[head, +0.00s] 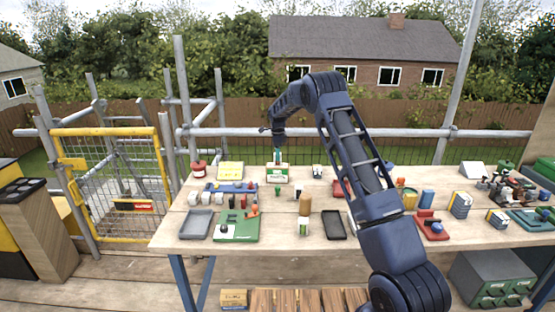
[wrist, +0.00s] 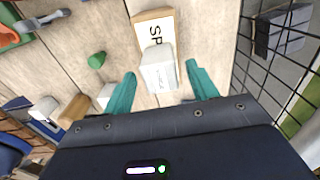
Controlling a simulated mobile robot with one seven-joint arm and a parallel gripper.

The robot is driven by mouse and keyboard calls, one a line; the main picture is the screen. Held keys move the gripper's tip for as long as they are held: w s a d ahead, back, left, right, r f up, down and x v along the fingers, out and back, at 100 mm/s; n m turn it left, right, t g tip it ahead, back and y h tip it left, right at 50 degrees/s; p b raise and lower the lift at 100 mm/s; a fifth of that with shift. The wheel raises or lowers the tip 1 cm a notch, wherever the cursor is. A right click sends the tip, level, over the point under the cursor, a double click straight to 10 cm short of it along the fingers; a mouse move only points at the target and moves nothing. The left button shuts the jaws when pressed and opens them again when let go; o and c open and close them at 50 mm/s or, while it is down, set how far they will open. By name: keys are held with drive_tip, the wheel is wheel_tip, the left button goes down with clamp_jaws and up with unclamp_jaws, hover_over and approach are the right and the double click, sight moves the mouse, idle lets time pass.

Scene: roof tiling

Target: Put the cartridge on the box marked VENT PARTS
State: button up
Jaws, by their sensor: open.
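My gripper (head: 277,156) hangs fingers down at the back of the bench, above or just behind a white and green box (head: 277,176). In the wrist view its teal fingers (wrist: 160,69) are apart. A small white block (wrist: 158,72) shows between them, with no clear grip on it. Beyond it is a wooden box with a pale label (wrist: 153,33) starting "SP"; the block hides the rest. No label reading VENT PARTS is legible. I cannot tell which object is the cartridge. A brown cylinder (head: 305,204) stands on or behind a small labelled box (head: 304,227) at the front.
The bench (head: 285,245) is crowded. A grey tray (head: 197,224), a green board (head: 237,228) and a dark tray (head: 334,225) lie at the front. A green cone (wrist: 96,60) stands left of the fingers. Wire mesh (wrist: 275,75) rises at the wrist view's right.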

wheel_tip(320, 180, up, 9)
drive_tip(key=shift+r, duration=0.1)
drive_tip(key=s+d+r+n+t, duration=0.1)
drive_tip(key=s+d+r+n, duration=0.3)
drive_tip(key=s+d+r, duration=0.7)
drive_tip(key=s+d+r+n+t, duration=0.1)
drive_tip(key=s+d+r+n, duration=0.3)
drive_tip(key=s+d+r, duration=0.75)
drive_tip(key=s+d+n+t, duration=0.1)
drive_tip(key=s+n, duration=0.2)
drive_tip(key=s, duration=0.8)
drive_tip(key=s+d+n, duration=0.2)
drive_tip(key=s, duration=0.8)
drive_tip(key=s+d+f+n, duration=0.1)
drive_tip(key=s+f, duration=0.3)
drive_tip(key=s, duration=0.4)
drive_tip(key=s+d+f+n+t, duration=0.1)
drive_tip(key=s+f+n, duration=0.3)
drive_tip(key=s, duration=0.4)
drive_tip(key=shift+s+d+t, duration=0.25)
drive_tip(key=shift+s+t, duration=0.05)
